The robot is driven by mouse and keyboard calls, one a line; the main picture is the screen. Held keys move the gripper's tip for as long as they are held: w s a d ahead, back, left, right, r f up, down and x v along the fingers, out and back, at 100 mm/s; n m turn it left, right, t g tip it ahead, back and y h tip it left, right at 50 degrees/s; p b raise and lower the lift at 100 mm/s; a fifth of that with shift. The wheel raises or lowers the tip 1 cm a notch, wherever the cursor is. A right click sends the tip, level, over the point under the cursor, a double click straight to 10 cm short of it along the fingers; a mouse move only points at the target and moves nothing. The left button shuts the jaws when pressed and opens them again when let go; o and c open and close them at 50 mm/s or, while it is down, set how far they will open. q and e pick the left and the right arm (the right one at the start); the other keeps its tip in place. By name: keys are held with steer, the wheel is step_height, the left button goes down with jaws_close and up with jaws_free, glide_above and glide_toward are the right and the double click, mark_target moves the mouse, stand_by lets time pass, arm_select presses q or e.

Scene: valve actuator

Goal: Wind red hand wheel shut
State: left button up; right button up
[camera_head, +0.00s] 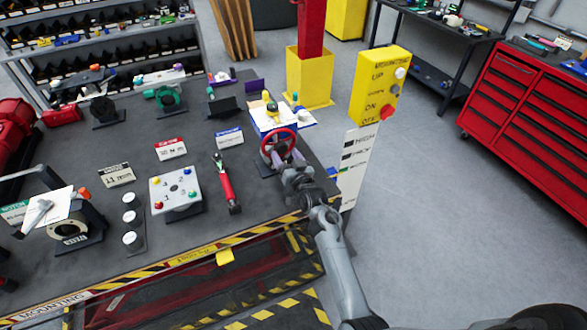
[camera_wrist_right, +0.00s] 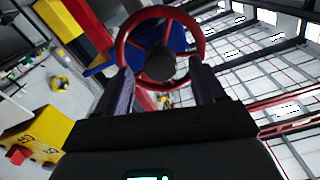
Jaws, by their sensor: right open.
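The red hand wheel (camera_head: 278,142) stands upright near the right end of the dark workbench. It has a round rim, spokes and a dark hub. My right gripper (camera_head: 284,160) is at the near side of the wheel, its purple-grey fingers pointing at it. In the right wrist view the wheel (camera_wrist_right: 160,48) fills the upper middle. The two fingers of my right gripper (camera_wrist_right: 160,92) are apart, one on each side of the wheel's lower part, with the hub between and beyond them. I cannot tell whether they touch the rim. My left gripper is not in view.
A yellow control box (camera_head: 379,85) with buttons stands right of the wheel, above a white labelled panel (camera_head: 356,160). A red tool cabinet (camera_head: 530,110) stands far right; open floor lies between.

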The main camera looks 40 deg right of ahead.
steer(key=v, duration=0.6)
steer(key=shift+s, duration=0.25)
steer(key=shift+a, duration=0.15)
